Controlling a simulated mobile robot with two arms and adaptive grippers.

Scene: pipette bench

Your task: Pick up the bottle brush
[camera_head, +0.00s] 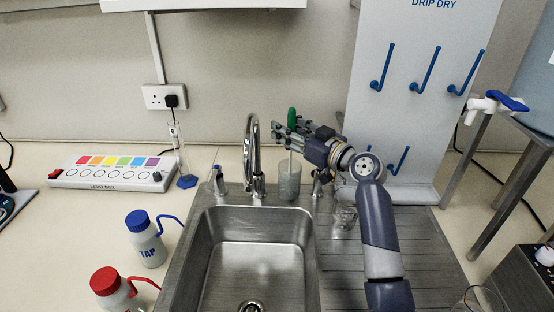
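The bottle brush has a green handle (292,116) pointing up and a thin pale stem. It stands near upright, its lower end inside a grey speckled cup (289,182) behind the sink. My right gripper (283,134) reaches in from the right, level with the lower part of the handle. Its fingers are at the brush and overlap it in this view. I cannot tell whether they are closed on it. The bristles are hidden in the cup. My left gripper is out of view.
A tall tap (252,160) stands just left of the cup, behind the steel sink (200,250). A glass (344,216) is on the drainer below my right wrist. A drip-dry rack (420,120) rises behind. Bottles with blue (148,250) and red caps (108,283) stand left.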

